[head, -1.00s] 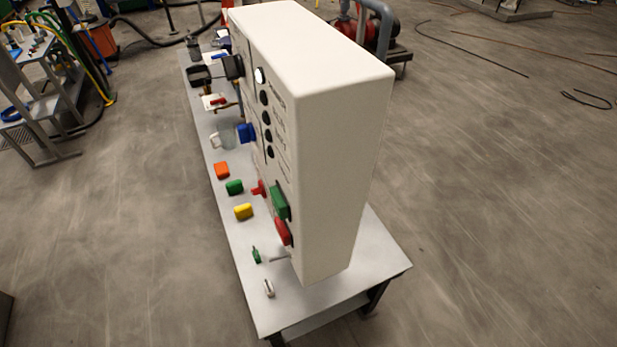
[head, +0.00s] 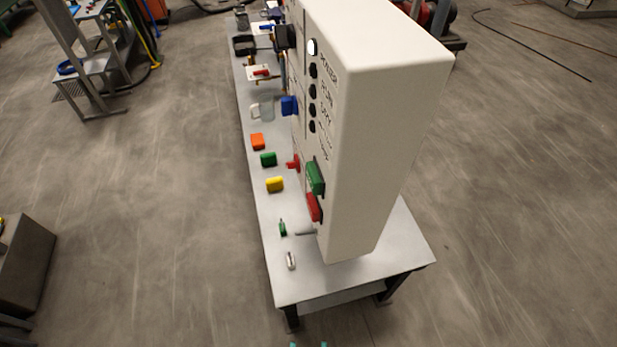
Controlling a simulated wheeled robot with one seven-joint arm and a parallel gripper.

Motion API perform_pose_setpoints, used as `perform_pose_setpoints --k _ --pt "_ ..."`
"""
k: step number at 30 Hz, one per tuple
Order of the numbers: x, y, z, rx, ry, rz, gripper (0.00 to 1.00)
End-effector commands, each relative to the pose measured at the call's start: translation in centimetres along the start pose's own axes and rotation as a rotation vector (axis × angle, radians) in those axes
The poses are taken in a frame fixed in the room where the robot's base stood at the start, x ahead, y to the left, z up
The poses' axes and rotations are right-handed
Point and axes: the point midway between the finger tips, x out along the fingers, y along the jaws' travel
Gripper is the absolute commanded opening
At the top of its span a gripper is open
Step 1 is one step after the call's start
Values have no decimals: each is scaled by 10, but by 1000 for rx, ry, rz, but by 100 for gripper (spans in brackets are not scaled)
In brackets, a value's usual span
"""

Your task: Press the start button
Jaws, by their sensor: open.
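A tall white control box (head: 385,150) stands on the bench. On its left-facing panel, low down, is a large green button (head: 316,178), with a red button (head: 313,207) just below it. No label on either is readable. The panel is seen at a steep angle. Only two small teal tips of my gripper (head: 309,344) show at the bottom edge, apart from each other with nothing seen between them. They are in front of the bench's near end, well away from the buttons.
A red knob (head: 293,163) and a blue part (head: 289,106) are near the panel. A dark grey box (head: 25,262) stands at left.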

Motion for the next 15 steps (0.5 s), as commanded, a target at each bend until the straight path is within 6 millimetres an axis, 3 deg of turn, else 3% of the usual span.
perform_pose_setpoints --k 1,5,15 --pt "0 0 0 0 0 0 29" --pt "0 0 0 0 0 0 0" --pt "0 0 0 0 0 0 0"
